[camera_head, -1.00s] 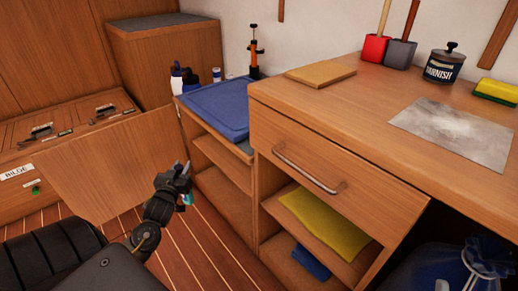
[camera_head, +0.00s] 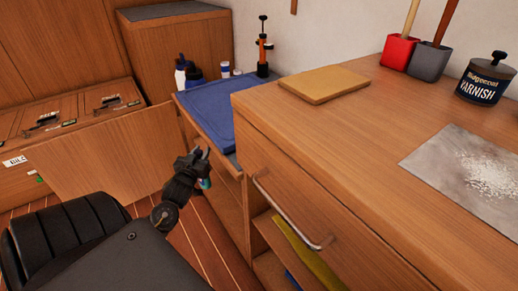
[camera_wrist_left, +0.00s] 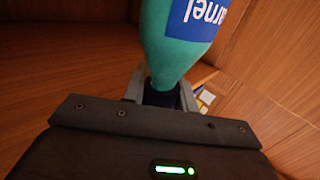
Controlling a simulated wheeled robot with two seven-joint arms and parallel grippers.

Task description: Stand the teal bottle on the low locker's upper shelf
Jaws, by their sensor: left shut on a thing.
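My left gripper (camera_head: 198,158) is shut on the teal bottle (camera_wrist_left: 172,50) by its dark neck or cap. The wrist view shows the bottle's teal body and a blue label with white letters; the bottle's far end is cut off by the frame. In the head view only a small bit of the bottle (camera_head: 205,183) shows below the gripper. The low locker (camera_head: 240,190) stands with its door open, and the gripper is at its open front. Its upper shelf is mostly hidden behind my gripper and the taller counter. My right gripper is not in view.
The locker's open door (camera_head: 95,165) is to the left of my gripper. A blue tray (camera_head: 222,108) lies on the locker top, with bottles and an orange-black tool (camera_head: 263,48) behind. The wooden counter with a drawer handle (camera_head: 285,215) stands close on the right.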

